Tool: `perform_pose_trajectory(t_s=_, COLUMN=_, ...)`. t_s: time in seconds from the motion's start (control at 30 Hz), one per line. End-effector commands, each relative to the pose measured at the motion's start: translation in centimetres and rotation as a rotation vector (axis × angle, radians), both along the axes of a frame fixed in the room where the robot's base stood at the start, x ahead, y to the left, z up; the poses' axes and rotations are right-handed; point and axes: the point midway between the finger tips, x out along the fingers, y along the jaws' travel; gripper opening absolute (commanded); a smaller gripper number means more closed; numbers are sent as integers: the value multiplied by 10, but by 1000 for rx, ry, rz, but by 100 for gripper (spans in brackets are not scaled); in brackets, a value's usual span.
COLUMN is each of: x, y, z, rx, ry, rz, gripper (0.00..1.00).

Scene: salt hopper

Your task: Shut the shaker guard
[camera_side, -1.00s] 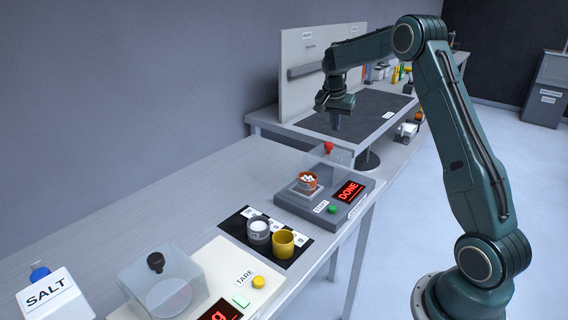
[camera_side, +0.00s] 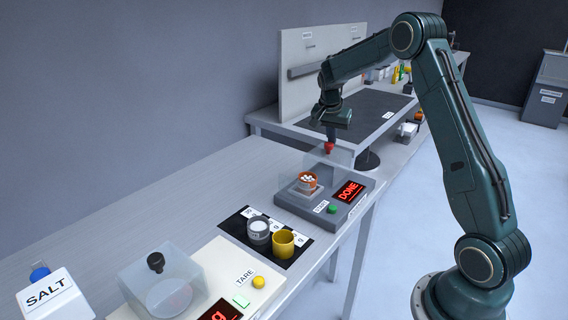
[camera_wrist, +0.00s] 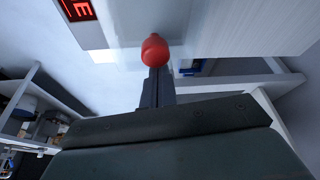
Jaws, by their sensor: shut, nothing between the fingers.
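The shaker (camera_side: 345,205) is a grey box with a red "DONE" display (camera_side: 348,191) and a green button (camera_side: 332,209). An orange cup (camera_side: 307,181) with white contents sits on its plate. The clear guard (camera_side: 340,158) with a red knob (camera_side: 329,148) shows at the shaker's back, behind the cup; its exact tilt is hard to tell. My gripper (camera_side: 331,139) is shut and empty, pointing down right at the red knob. In the wrist view the knob (camera_wrist: 154,50) is just beyond the fingertips (camera_wrist: 157,72); whether they touch is unclear.
A black mat (camera_side: 236,225) holds a grey cup (camera_side: 259,231) and a yellow cup (camera_side: 283,244). A scale (camera_side: 218,268) with a clear cover (camera_side: 160,278) and a salt container (camera_side: 47,296) stand nearer. A back bench (camera_side: 300,125) has an upright panel (camera_side: 297,85).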

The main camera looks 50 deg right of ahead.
Motion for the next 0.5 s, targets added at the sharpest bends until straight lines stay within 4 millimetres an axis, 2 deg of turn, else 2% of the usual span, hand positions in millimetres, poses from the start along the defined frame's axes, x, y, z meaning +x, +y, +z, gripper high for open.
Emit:
perform_pose_trajectory(t_s=0.27, x=1, y=6, z=0, rx=0, ry=1, rz=2, gripper=0)
perform_pose_trajectory(t_s=0.37, x=1, y=20, z=0, rx=1, ry=1, rz=4, gripper=0)
perform_pose_trajectory(t_s=0.5, x=1, y=48, z=0, rx=1, ry=2, rz=7, gripper=0)
